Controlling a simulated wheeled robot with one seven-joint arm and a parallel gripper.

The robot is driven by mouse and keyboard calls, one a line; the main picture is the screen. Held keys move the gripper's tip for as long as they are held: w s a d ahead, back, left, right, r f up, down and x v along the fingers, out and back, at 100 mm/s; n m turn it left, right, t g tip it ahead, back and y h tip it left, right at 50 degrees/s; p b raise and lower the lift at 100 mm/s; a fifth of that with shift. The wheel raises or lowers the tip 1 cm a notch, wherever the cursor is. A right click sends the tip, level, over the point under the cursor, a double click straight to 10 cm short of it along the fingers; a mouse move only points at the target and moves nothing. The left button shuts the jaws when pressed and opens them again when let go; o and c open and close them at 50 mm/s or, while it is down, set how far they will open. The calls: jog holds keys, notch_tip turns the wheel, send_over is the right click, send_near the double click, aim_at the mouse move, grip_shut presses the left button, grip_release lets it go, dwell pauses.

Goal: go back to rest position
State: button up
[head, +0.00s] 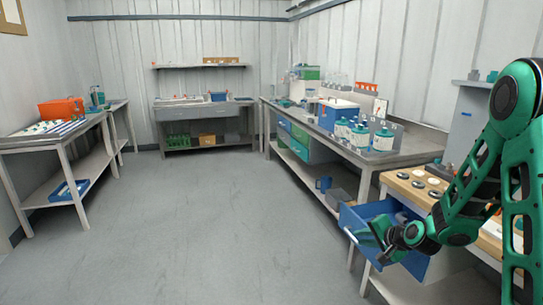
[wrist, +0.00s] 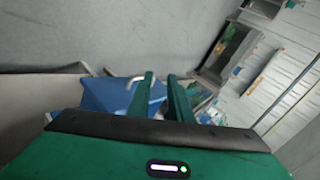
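My gripper (head: 372,236) is at the right in the head view, at the front of a pulled-out blue drawer (head: 347,216). In the wrist view, my gripper's two dark green fingers (wrist: 161,78) stand apart with a gap between them. They look empty. The drawer shows as a blue shape (wrist: 103,97) beyond and left of the fingers. Its pale handle (wrist: 157,92) shows around the left finger and partly in the gap. I cannot tell whether a finger touches it.
The drawer juts from a wooden-topped bench (head: 395,184) beside my arm. A long bench (head: 400,157) with blue-capped bottles (head: 383,138) runs along the right wall. A table (head: 50,140) stands at the left. The grey floor (head: 200,225) in the middle is clear.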

jog(key=s+d+r+n+g+h, duration=0.1)
jog(key=s+d+r+g, duration=0.2)
jog(key=s, duration=1.1)
jog(key=s+d+r+n+g+h, duration=0.1)
jog(key=s+r, duration=0.5)
jog(key=s, duration=0.9)
jog(key=s+d+r+n+g+h, duration=0.1)
jog(key=s+d+r+g, duration=0.3)
jog(key=s, duration=1)
jog(key=shift+s+d+r+n+g, duration=0.35)
jog(key=shift+d+n+g, duration=0.35)
jog(key=shift+d+g, duration=0.4)
jog(key=shift+w+f, duration=0.3)
jog(key=shift+w, duration=0.4)
jog(key=shift+s, duration=0.15)
